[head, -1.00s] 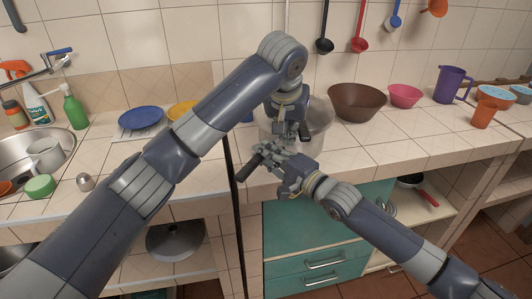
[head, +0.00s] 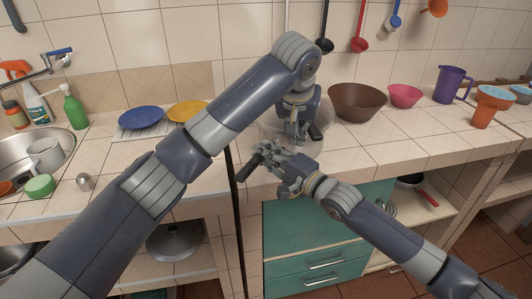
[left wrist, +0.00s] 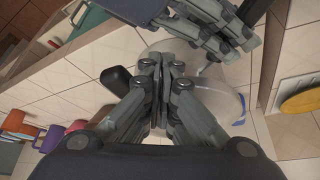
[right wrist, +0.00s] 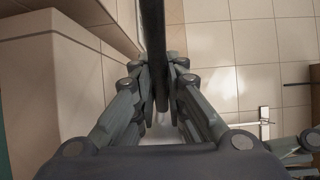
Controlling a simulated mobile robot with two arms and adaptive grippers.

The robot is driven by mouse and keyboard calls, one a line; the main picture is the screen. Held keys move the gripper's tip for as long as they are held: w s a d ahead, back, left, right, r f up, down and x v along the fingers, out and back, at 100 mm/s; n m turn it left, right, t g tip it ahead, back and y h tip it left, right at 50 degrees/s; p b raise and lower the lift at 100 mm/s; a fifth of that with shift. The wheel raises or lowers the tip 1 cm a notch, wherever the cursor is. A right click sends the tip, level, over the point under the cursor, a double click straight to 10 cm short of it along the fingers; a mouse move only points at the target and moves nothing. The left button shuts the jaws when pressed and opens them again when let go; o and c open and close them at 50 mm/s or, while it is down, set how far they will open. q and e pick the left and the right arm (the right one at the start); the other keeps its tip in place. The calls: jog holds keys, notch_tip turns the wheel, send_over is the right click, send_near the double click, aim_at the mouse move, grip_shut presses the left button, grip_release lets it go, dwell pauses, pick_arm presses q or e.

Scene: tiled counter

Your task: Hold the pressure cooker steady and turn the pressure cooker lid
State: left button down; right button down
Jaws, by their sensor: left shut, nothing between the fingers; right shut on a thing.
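The pressure cooker (left wrist: 232,108) is pale, shiny and grey, standing at the counter's front edge. Most of it is hidden behind my arms in the head view. My right gripper (head: 262,156) is shut on its long black handle (head: 248,168), which runs upright between the fingers in the right wrist view (right wrist: 153,50). My left gripper (head: 302,139) is shut and empty over the cooker. A second, short black handle (left wrist: 115,78) lies just left of its fingertips in the left wrist view; it also shows in the head view (head: 315,131). Whether they touch is unclear.
A brown bowl (head: 357,102), a pink bowl (head: 405,97) and a purple jug (head: 452,84) stand to the right. Blue (head: 141,117) and yellow (head: 186,111) plates lie left, beyond my left arm. The counter's front right is clear.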

jog(key=shift+f, duration=0.15)
pick_arm(q)
jog(key=shift+a, duration=0.3)
dwell(0.3)
pick_arm(e)
jog(key=c, duration=1.6)
grip_release()
pick_arm(q)
notch_tip(320, 180, up, 9)
pick_arm(e)
jog(key=shift+o, duration=0.2)
